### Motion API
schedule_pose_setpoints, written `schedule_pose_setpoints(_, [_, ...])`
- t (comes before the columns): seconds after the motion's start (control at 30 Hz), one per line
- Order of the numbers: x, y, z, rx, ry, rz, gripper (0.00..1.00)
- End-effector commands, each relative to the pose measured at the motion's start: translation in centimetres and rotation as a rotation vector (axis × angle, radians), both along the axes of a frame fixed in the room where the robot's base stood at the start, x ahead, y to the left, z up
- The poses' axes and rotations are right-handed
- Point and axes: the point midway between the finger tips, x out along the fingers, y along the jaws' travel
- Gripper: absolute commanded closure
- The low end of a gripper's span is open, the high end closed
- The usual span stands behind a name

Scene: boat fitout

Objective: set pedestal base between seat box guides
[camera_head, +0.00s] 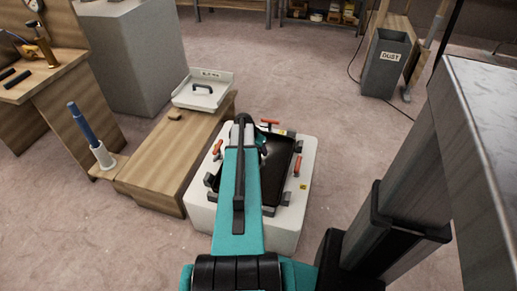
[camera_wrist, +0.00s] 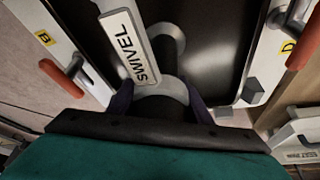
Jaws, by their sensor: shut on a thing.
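The pedestal base is a black plate (camera_head: 279,163) over the top of the white seat box (camera_head: 291,233). Grey guide blocks (camera_head: 286,198) and red-handled clamps (camera_head: 299,166) stand around it. In the wrist view the black plate (camera_wrist: 218,52) fills the middle, with a white bar (camera_wrist: 130,45) marked SWIVEL and a pale ring over it. My gripper (camera_wrist: 160,98) is shut around the round part by the ring. The plate lies between the clamp sides marked B and D; I cannot tell whether it touches the box. In the head view my arm hides the gripper and part of the plate.
A wooden bench (camera_head: 165,170) stands left of the box, with a white tray (camera_head: 203,101) on its far end. A blue-handled tool (camera_head: 82,122) stands in a white holder at left. A grey DUST bin (camera_head: 385,75) stands at back right. Floor between is clear.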

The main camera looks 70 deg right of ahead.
Motion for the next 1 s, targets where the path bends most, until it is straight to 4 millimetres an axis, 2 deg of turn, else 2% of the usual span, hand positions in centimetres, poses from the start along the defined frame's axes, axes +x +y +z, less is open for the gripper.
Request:
schedule_pose_setpoints(0.77, [0.02, -0.12, -0.40, -0.004, 0.000, 0.001, 1.00])
schedule_pose_setpoints(0.8, [0.03, -0.11, -0.41, -0.004, 0.000, 0.001, 0.54])
schedule_pose_setpoints(0.9, [0.01, -0.09, -0.43, -0.003, 0.000, 0.000, 0.37])
schedule_pose_setpoints(0.93, [0.01, -0.08, -0.44, -0.003, 0.000, 0.000, 0.34])
schedule_pose_setpoints(1.0, [0.01, -0.06, -0.49, -0.002, 0.000, 0.000, 0.34])
